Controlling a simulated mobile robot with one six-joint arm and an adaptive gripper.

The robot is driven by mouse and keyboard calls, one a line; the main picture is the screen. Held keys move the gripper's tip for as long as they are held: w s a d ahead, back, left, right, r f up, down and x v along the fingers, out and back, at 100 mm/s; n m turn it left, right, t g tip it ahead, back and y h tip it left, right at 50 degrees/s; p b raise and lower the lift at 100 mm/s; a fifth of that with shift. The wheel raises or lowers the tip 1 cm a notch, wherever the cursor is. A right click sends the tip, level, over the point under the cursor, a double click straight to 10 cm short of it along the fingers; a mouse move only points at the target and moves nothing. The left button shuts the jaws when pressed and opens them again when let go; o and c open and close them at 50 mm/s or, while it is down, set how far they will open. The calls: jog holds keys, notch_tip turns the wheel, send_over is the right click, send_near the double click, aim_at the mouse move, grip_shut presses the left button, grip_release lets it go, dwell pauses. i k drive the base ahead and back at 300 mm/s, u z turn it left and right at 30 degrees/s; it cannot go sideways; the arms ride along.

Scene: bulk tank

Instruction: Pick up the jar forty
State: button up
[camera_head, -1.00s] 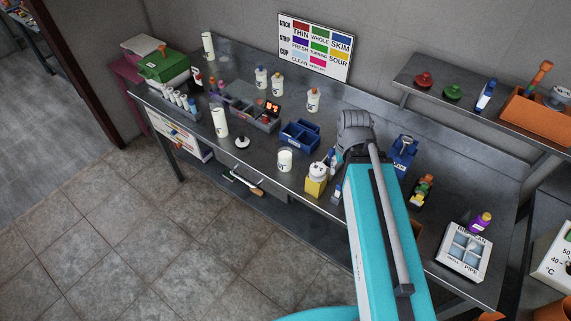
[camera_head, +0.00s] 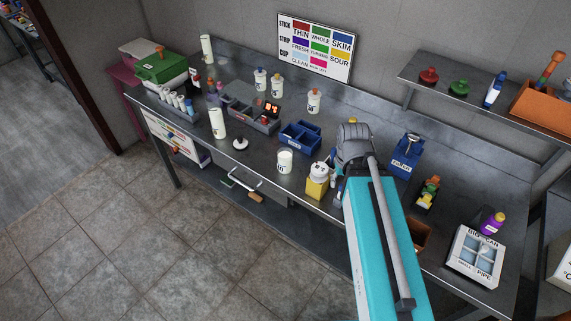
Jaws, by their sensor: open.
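Several white jars stand on the steel bench. One open white jar (camera_head: 284,161) with a dark number on its front stands near the front edge; I cannot read the number surely. Three more white jars stand farther back: one with an orange cap (camera_head: 314,101) and a pair (camera_head: 260,80) (camera_head: 277,84) to its left. Their labels are too small to read, so I cannot tell which is jar forty. My arm reaches over the bench from below, right of the open jar. My gripper's fingers do not show; the arm hides what is behind it.
A yellow box (camera_head: 317,188) with a white item stands between the open jar and my arm. A blue caddy (camera_head: 299,137) is behind the jar, and a grey divided tray (camera_head: 250,114) is farther left. A white box (camera_head: 476,257) sits at right. The floor in front is clear.

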aim_at(284, 155)
jog(key=u, duration=1.1)
jog(key=k, duration=0.85)
jog(key=u, duration=0.55)
